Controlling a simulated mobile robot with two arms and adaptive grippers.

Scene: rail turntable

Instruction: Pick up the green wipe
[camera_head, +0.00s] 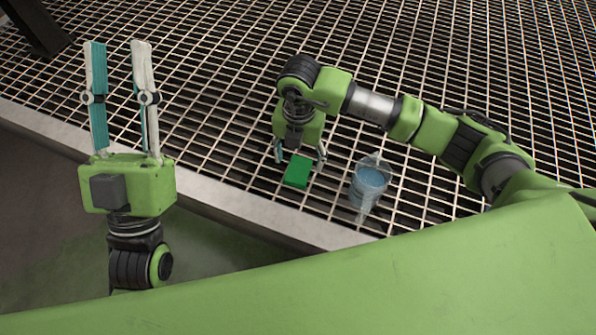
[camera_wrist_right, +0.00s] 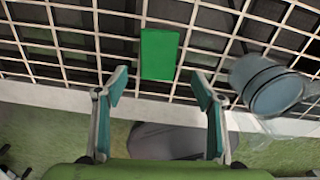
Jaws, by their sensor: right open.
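The green wipe (camera_head: 297,171) is a small flat green rectangle on the metal grating. In the right wrist view the wipe (camera_wrist_right: 159,54) lies just beyond the fingertips, centred between them. My right gripper (camera_head: 301,155) points down close to the wipe in the head view. In its wrist view the right gripper (camera_wrist_right: 158,88) has its two fingers spread apart with nothing between them. My left gripper (camera_head: 117,44) is at the left with its long fingers apart and empty, away from the wipe.
A clear container with blue contents (camera_head: 369,184) stands on the grating (camera_head: 400,60) right of the wipe; it also shows in the wrist view (camera_wrist_right: 268,86). A pale edge beam (camera_head: 262,222) borders the grating. Open grating lies behind and left of the wipe.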

